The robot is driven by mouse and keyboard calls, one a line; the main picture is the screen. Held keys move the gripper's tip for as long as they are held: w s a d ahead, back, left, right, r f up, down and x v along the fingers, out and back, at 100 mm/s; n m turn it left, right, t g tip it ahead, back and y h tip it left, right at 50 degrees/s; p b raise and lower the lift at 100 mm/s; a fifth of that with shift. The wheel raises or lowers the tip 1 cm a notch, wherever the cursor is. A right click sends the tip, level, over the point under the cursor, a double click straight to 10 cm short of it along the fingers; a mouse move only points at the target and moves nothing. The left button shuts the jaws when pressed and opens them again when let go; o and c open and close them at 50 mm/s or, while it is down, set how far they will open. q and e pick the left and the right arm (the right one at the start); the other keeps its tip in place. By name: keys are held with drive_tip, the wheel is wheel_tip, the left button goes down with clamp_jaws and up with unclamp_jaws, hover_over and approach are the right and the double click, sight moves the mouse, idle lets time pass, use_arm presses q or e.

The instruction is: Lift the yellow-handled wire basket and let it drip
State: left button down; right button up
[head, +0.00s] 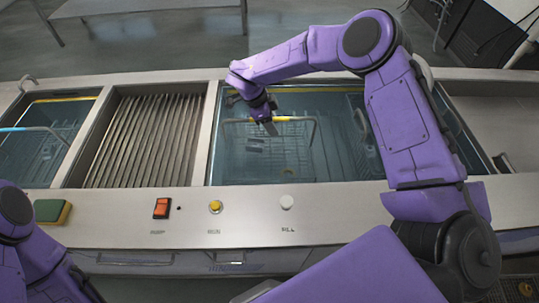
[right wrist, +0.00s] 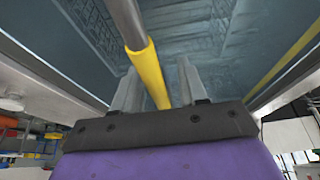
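The wire basket (head: 291,150) sits in the wide middle tank (head: 214,140), with several small dark and light pieces visible inside it. Its yellow handle (head: 296,119) stands above the basket at the near side of my right arm's reach. My right gripper (head: 268,122) is pointed down at the left part of this handle. In the right wrist view, the yellow grip (right wrist: 148,70) runs between two spread fingers (right wrist: 160,88), with a gap beside it. Contact with the fingers is hard to tell. My left gripper is out of view; only part of my left arm shows at lower left.
A ribbed drain rack (head: 146,140) lies left of the middle tank. Beyond it is another tank with a blue-handled basket (head: 38,140). The front panel has an orange switch (head: 162,208), a yellow knob (head: 215,207), a white knob (head: 287,202) and a green-yellow sponge (head: 52,211).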

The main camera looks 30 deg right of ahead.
clamp_jaws()
drive_tip(key=shift+w, duration=0.1)
drive_tip(key=shift+r, duration=0.15)
drive_tip(key=shift+r, duration=0.3)
wheel_tip(320, 180, up, 21)
drive_tip(key=p, duration=0.2)
drive_tip(key=shift+p, duration=0.4)
drive_tip(key=shift+r, duration=0.1)
